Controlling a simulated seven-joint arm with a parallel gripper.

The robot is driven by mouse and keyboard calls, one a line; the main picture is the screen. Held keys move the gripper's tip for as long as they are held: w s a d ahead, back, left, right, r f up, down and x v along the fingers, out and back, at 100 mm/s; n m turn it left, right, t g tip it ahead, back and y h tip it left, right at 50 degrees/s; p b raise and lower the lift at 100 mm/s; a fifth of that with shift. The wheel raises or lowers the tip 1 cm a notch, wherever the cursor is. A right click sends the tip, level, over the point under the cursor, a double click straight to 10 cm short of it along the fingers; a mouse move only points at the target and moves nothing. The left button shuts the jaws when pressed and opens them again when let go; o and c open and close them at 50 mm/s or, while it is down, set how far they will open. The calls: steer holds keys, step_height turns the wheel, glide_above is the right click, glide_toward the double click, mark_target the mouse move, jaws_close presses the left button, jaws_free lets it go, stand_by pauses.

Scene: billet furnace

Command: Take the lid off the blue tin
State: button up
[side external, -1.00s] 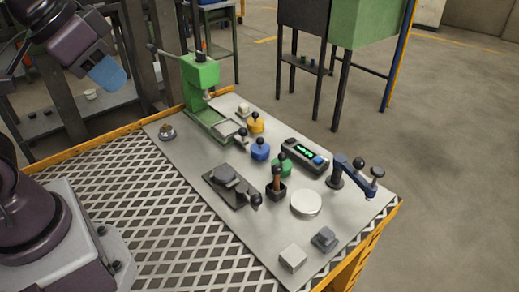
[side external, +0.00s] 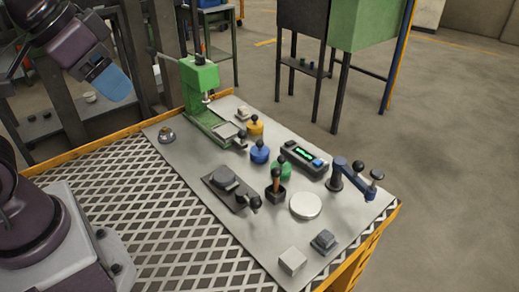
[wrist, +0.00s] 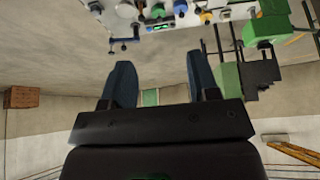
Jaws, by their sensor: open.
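The blue tin (side external: 260,154) stands upright on the grey board, with a round black knob on top. Its lid appears to be on; the seam is too small to make out. It also shows at the top edge of the wrist view (wrist: 180,8). My gripper (side external: 114,84) is at the upper left of the side view, high above the board and well away from the tin. In the wrist view its two blue fingers (wrist: 160,75) are spread apart with nothing between them.
A yellow tin (side external: 255,128) and a green tin (side external: 281,172) flank the blue one closely. A green press (side external: 198,78) stands behind. A black meter (side external: 304,157), a dark holder (side external: 275,194) and a blue jointed stand (side external: 350,178) are nearby.

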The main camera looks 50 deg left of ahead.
steer(key=n+g+y, duration=0.1)
steer(key=n+g, duration=0.4)
steer(key=n, duration=1.1)
glide_toward(260, 141)
steer(key=f, duration=0.6)
steer(key=a+f, duration=0.1)
steer(key=f, duration=0.3)
steer(key=shift+w+a, duration=0.1)
steer(key=shift+w, duration=0.25)
steer(key=c, duration=1)
